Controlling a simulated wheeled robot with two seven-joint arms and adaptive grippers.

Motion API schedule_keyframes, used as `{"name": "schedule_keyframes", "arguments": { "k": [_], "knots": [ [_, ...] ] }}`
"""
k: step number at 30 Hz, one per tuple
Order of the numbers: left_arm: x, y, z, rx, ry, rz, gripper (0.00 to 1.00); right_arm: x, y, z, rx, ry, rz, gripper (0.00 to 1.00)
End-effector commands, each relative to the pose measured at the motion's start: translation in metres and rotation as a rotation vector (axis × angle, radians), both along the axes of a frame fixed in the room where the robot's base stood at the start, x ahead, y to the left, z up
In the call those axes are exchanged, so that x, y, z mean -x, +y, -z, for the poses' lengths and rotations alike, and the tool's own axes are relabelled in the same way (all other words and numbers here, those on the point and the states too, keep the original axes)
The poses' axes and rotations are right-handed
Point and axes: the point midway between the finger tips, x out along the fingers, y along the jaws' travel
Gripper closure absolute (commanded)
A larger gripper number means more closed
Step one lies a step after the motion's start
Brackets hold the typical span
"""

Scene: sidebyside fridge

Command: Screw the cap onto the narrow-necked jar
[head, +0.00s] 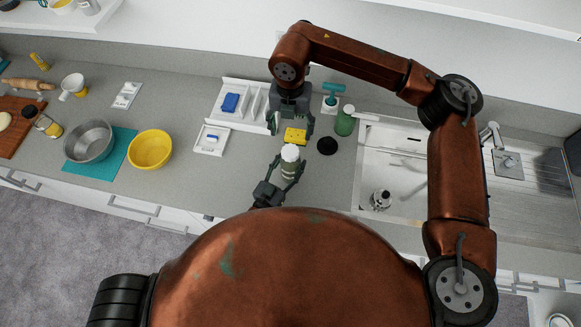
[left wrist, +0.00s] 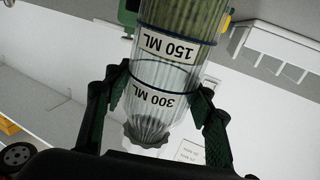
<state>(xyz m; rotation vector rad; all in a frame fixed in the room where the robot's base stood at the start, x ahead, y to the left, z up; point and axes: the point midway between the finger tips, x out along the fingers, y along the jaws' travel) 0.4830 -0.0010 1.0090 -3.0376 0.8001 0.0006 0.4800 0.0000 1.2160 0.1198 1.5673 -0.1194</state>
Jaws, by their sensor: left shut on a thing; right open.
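My left gripper (head: 286,174) is shut on the ribbed jar (head: 289,170), its fingers on either side of the jar's body. A round white piece, apparently the cap (head: 290,152), shows at the jar's top end; I cannot tell whether it is threaded on. In the left wrist view the jar (left wrist: 172,75) has 150 ML and 300 ML labels, a green part and a grey fluted end, with white beyond it. My right gripper (head: 291,129) is open, fingers pointing down, just behind the jar near a yellow sponge (head: 295,136). No cap shows between its fingers.
A black disc (head: 327,146) and a green soap bottle (head: 345,122) are right of the jar, before the sink (head: 400,165). White trays (head: 211,139) stand left. A yellow bowl (head: 150,150) and a metal bowl (head: 88,141) are farther left. Counter between is clear.

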Motion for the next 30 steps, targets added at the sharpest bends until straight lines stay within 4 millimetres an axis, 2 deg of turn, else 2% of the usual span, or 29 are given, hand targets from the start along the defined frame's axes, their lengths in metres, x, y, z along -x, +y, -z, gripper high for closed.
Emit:
{"name": "schedule_keyframes", "arguments": {
  "k": [3, 11, 12, 21, 30],
  "knots": [
    [-0.0002, 0.0008, 0.0004, -0.001, 0.000, -0.001, 1.00, 0.0000, 0.0000, -0.0070, 0.000, 0.000, 0.000, 0.38],
    [-0.0002, 0.0007, 0.0004, -0.001, 0.000, -0.001, 1.00, 0.0001, -0.0001, -0.0082, 0.000, 0.001, 0.000, 0.38],
    [-0.0002, 0.0007, 0.0004, -0.001, 0.000, -0.001, 0.49, 0.0001, -0.0002, -0.0081, 0.000, 0.001, 0.000, 0.38],
    [0.0000, 0.0004, 0.0002, 0.000, 0.000, -0.001, 0.29, 0.0000, -0.0002, -0.0079, 0.000, 0.000, 0.000, 0.38],
    [0.0021, 0.0014, 0.0004, -0.001, 0.000, 0.000, 0.29, 0.0000, -0.0002, -0.0078, 0.000, 0.000, 0.000, 0.38]
  ]
}}
